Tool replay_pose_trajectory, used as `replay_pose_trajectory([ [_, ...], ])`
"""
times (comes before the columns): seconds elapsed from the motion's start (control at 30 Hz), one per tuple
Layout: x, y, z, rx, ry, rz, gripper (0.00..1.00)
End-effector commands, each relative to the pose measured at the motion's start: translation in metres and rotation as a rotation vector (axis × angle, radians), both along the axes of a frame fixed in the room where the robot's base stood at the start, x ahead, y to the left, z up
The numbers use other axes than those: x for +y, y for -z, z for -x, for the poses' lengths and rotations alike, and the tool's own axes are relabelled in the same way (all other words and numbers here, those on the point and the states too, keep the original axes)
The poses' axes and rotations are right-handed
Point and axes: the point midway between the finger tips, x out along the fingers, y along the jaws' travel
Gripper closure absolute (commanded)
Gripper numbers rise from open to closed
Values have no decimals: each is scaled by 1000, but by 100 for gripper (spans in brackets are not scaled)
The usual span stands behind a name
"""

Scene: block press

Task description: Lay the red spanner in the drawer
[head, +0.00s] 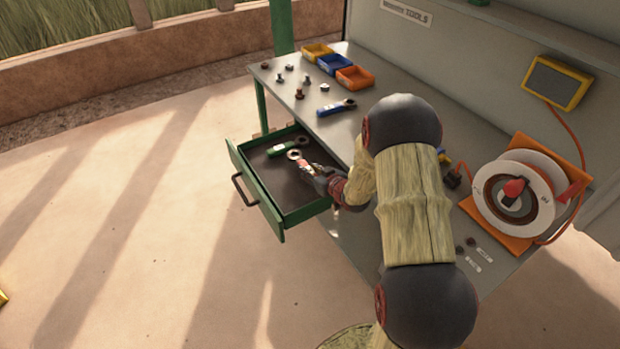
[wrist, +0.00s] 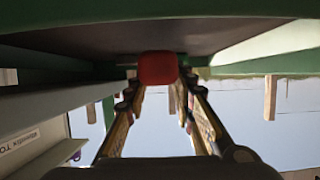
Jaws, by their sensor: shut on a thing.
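The red spanner (head: 303,163) has a silver ring end that points left in the head view. My gripper (head: 318,175) is shut on its red handle and holds it over the inside of the open drawer. The handle's red end (wrist: 158,68) shows between my fingers (wrist: 160,95) in the wrist view. The green drawer (head: 257,193) is pulled out from the bench and has a dark floor. Whether the spanner touches that floor, I cannot tell. My gripper and arm hide the drawer's right part.
A green spanner (head: 285,148) lies at the back of the drawer. On the bench (head: 335,128) are a blue spanner (head: 337,108), several bolts and nuts, and yellow, blue and orange bins (head: 355,78). A cable reel (head: 515,200) stands at right. The drawer's front left floor is clear.

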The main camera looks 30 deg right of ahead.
Motion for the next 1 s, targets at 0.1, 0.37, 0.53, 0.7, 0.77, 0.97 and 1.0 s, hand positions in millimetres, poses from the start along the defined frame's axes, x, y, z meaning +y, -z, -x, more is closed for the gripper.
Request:
replay_pose_trajectory([
  [0.1,-3,22,0,0,0,-1,100],
  [0.37,-3,32,0,-1,1,1,100],
  [0.53,-3,34,0,-1,1,1,100],
  [0.7,-2,36,1,1,1,0,69],
  [0.77,-2,36,1,1,1,0,66],
  [0.97,-2,36,1,1,1,0,56],
  [1.0,-2,36,1,1,1,0,56],
])
